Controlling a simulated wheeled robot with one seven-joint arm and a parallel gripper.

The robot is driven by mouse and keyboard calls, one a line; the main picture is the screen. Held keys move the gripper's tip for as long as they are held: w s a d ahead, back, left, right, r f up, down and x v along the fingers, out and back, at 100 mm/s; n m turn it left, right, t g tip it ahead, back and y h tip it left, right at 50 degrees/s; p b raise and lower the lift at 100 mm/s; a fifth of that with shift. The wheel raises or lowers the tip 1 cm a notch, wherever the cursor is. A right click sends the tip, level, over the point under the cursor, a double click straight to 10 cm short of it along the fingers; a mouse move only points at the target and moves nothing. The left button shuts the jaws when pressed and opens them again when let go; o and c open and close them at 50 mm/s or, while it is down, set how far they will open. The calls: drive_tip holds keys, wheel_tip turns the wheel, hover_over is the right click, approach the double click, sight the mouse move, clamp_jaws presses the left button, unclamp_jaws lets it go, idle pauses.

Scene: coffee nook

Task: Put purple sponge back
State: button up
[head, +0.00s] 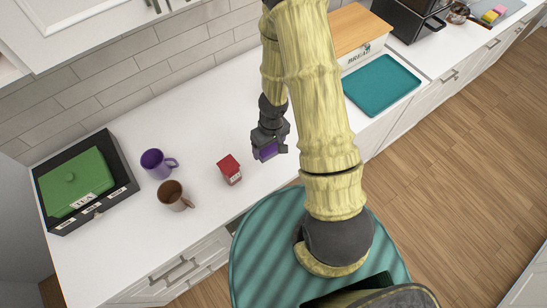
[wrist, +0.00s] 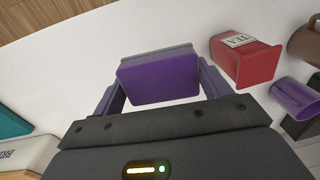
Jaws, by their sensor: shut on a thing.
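The purple sponge (wrist: 158,80) is between the fingers of my gripper (wrist: 158,92) in the wrist view, with a grey layer along its far edge. In the head view my gripper (head: 270,146) is over the white counter, right of the red tea box, and the sponge (head: 268,151) shows as a small purple patch between the fingers. My gripper is shut on the sponge. I cannot tell its exact height above the counter. At the far top right, a pink and yellow sponge pair (head: 493,14) lies by the far end of the counter.
A red tea box (head: 229,170), a purple mug (head: 158,163) and a brown mug (head: 173,196) stand left of my gripper. A black tray with a green tea box (head: 75,182) is at the far left. A teal tray (head: 382,85) and bread box (head: 362,48) are to the right.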

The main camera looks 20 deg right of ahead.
drive_tip(key=shift+w+d+r+h, duration=0.15)
drive_tip(key=shift+w+d+h, duration=0.25)
drive_tip(key=shift+w+d, duration=0.55)
drive_tip(key=b, duration=0.4)
hover_over(273, 159)
wheel_tip(273, 159, down, 6)
drive_tip(key=shift+w+d+r, duration=0.1)
wheel_tip(273, 159, down, 4)
drive_tip(key=b, duration=0.3)
